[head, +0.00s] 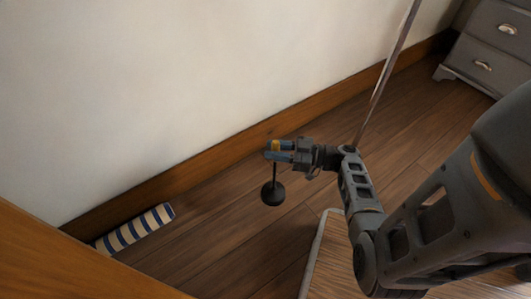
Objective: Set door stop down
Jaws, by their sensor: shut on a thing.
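The door stop (272,194) appears to be the dark object with a thin upright stem and a rounded black base. My gripper (278,150) is shut on the top of its stem, and the door stop hangs below the fingers, roughly upright. The fingers partly hide the top of the stem. The base shows against the wooden floor (225,235); I cannot tell whether it is touching the floor or just above it.
A blue-and-cream striped roll (135,229) lies on the floor by the wooden baseboard (195,172). A wooden panel (70,265) fills the lower left. A grey drawer unit (490,50) stands at the upper right. A pale-edged mat (312,255) lies below my arm. Floor between roll and door stop is clear.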

